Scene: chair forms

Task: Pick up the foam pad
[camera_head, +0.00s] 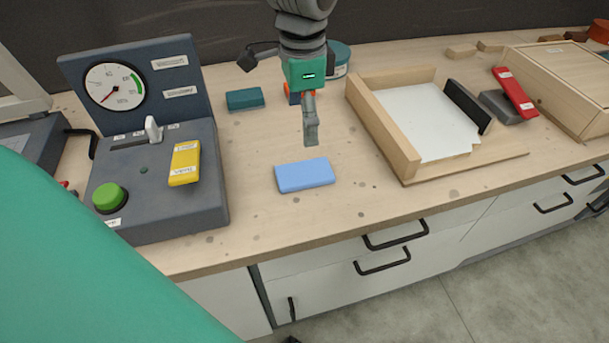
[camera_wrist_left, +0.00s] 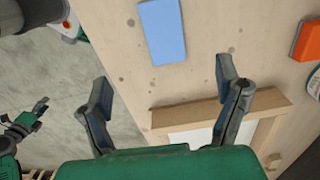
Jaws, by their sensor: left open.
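The foam pad looks to be the light blue block (camera_head: 305,175) lying flat on the wooden bench near its front edge. It also shows in the left wrist view (camera_wrist_left: 162,31), beyond the fingertips. My left gripper (camera_head: 311,137) points down above the bench, behind the pad in the head view and apart from it. In the left wrist view its two fingers (camera_wrist_left: 160,72) are spread with nothing between them. A part that seems to be my right gripper (camera_wrist_left: 36,112) shows at the left of that view, over the floor; its jaws are too small to read.
A grey control box (camera_head: 150,205) with a gauge and a yellow block (camera_head: 184,163) stands left. A teal block (camera_head: 245,99) and an orange block (camera_wrist_left: 307,41) lie farther back. A wooden-walled tray (camera_head: 385,130) stands right. The bench around the pad is clear.

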